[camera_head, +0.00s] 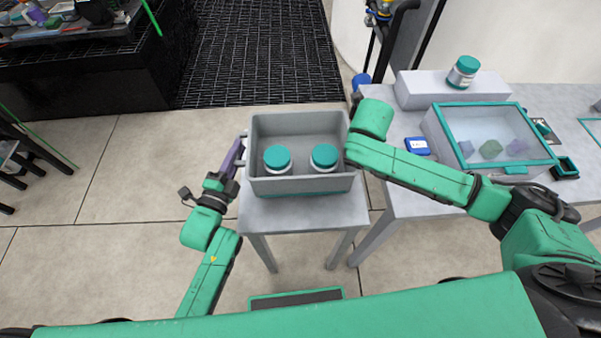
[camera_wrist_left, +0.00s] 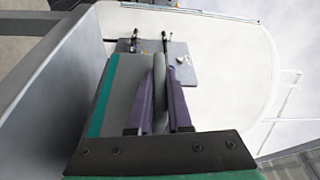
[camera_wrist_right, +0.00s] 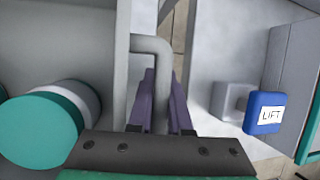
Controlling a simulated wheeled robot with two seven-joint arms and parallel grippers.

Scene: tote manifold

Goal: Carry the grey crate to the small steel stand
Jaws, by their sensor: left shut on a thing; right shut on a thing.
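The grey crate (camera_head: 300,186) is over the small steel stand (camera_head: 262,212) in the head view, upright and roughly level. I cannot tell whether its base touches the top. Two jars with teal lids, a left one (camera_head: 277,158) and a right one (camera_head: 324,156), stand inside it. My left gripper (camera_head: 234,158) is at the crate's left side; in the left wrist view its purple fingers (camera_wrist_left: 160,98) are shut on a grey handle. My right gripper (camera_wrist_right: 160,100) is shut on the other handle in the right wrist view; my arm hides it in the head view.
A grey table (camera_head: 402,192) stands close on the right, with a teal-framed clear-lidded box (camera_head: 432,124), a blue-edged device (camera_head: 417,146) and a jar on a block (camera_head: 445,88). A dark bench (camera_head: 100,85) is far left.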

